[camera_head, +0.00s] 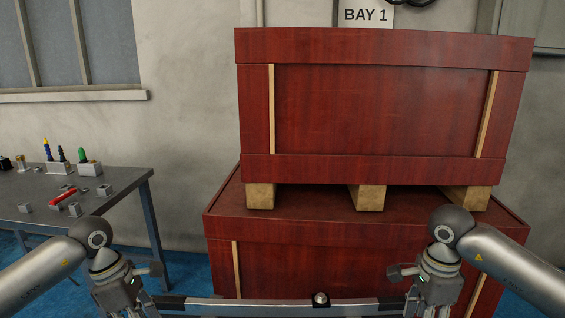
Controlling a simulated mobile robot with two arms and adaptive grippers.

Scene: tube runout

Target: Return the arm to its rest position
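My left arm comes in from the left, and my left gripper (130,308) hangs down at the bottom edge, with its fingertips cut off. My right arm comes in from the right, and my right gripper (428,308) hangs down in the same way at the bottom right. Whether either gripper is open or holds anything cannot be told. Both stand well apart, in front of the lower red crate (330,255), in a near mirror pose. A grey bar with a small knob runs between them along the bottom; its contact with the grippers is unclear.
An upper red crate (380,110) rests on wooden blocks on the lower crate. A grey metal table (110,182) at the left bears a red bar (63,196), grey blocks and holders with coloured tools (58,165). A "BAY 1" sign (366,15) hangs behind.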

